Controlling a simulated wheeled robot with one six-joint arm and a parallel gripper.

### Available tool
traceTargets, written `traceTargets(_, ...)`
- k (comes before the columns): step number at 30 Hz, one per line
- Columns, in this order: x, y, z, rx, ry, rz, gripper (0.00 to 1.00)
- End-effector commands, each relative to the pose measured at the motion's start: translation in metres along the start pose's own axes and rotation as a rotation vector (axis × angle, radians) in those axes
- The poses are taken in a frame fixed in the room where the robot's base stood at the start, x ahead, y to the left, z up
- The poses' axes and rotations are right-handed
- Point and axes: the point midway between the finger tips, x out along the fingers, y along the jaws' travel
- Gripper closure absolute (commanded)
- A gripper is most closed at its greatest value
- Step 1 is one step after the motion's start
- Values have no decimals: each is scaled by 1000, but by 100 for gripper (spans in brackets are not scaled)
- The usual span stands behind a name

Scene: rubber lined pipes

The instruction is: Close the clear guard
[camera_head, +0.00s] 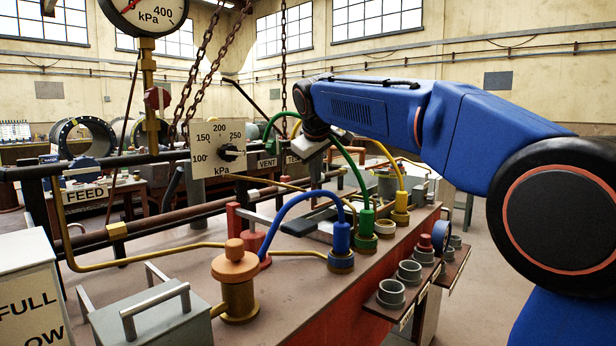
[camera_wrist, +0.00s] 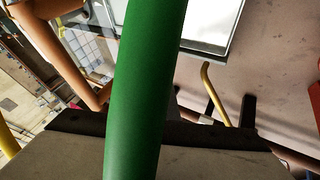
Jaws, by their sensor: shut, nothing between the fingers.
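My gripper (camera_head: 316,152) hangs below my blue arm at the middle of the head view, over the bench and partly behind the hoses. It is shut and empty. A green hose (camera_head: 352,165) arches close by it and crosses the middle of the wrist view (camera_wrist: 148,90), close to the camera. I cannot clearly make out the clear guard. A pale panel with a metal frame (camera_wrist: 212,22) shows at the top of the wrist view, but I cannot tell whether it is the guard. The fingertips are not clear in either view.
A blue hose (camera_head: 290,208) and a yellow hose (camera_head: 392,165) arch over the bench. A brass pot (camera_head: 236,283) and a grey lidded box (camera_head: 152,318) stand in front. A kPa dial plate (camera_head: 218,148) is on the left. Chains hang behind. Grey cups (camera_head: 391,293) line the right edge.

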Motion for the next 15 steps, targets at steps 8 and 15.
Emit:
traceTargets(8,41,74,1,5,-3,2,100)
traceTargets(15,74,136,1,5,-3,1,100)
